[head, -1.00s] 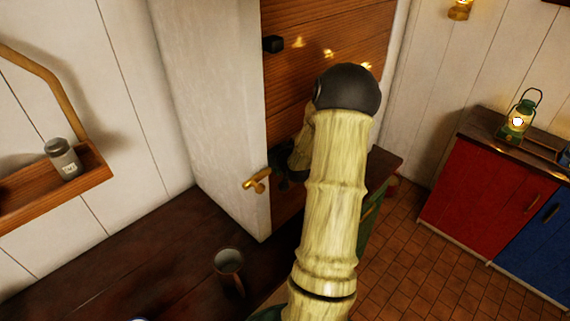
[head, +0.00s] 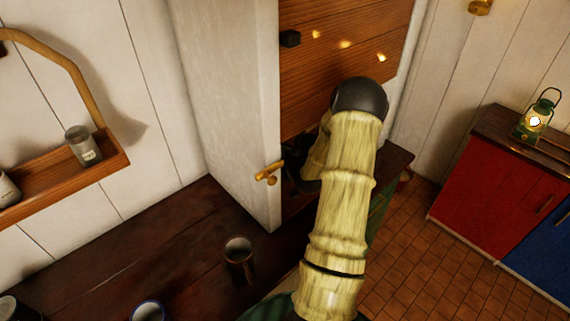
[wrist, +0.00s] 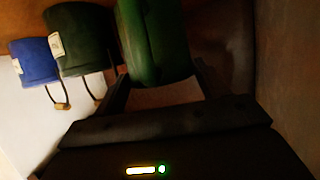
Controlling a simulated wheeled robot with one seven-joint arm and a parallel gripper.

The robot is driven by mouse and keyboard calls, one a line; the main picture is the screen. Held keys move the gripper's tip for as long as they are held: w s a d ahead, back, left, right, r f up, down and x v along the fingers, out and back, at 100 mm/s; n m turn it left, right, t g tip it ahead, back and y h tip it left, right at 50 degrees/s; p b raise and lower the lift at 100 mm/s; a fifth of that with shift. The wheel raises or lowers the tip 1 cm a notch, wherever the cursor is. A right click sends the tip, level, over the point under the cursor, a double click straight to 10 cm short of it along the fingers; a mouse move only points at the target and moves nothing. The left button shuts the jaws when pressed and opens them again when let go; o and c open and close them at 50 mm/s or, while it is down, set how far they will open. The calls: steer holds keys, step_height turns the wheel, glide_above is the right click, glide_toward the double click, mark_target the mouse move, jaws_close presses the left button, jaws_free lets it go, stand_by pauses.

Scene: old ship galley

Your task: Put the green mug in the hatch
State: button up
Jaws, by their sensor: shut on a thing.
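The green mug (wrist: 155,40) is close in the wrist view, between the two dark fingers of my gripper (wrist: 160,72), which is shut on it. Only part of the mug shows. In the head view, my arm covers the mug and most of my gripper. The hatch opening (head: 293,203) is a dark gap under a raised wooden panel (head: 345,60), beside a white partition (head: 225,110). My wrist is at this gap. I cannot tell how far inside the mug is.
A brown mug (head: 239,262) and a blue-rimmed mug (head: 148,312) stand on the dark counter (head: 110,265). The wrist view shows a dark green container (wrist: 80,40) and a blue one (wrist: 34,62) near the held mug.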

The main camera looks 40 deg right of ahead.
steer(key=shift+f+p, duration=0.3)
steer(key=shift+f, duration=1.3)
steer(key=shift+f, duration=0.1)
steer(key=shift+f, duration=0.1)
steer(key=o, duration=1.4)
steer(key=shift+r, duration=0.2)
steer(key=b+v, duration=0.3)
steer(key=v, duration=0.9)
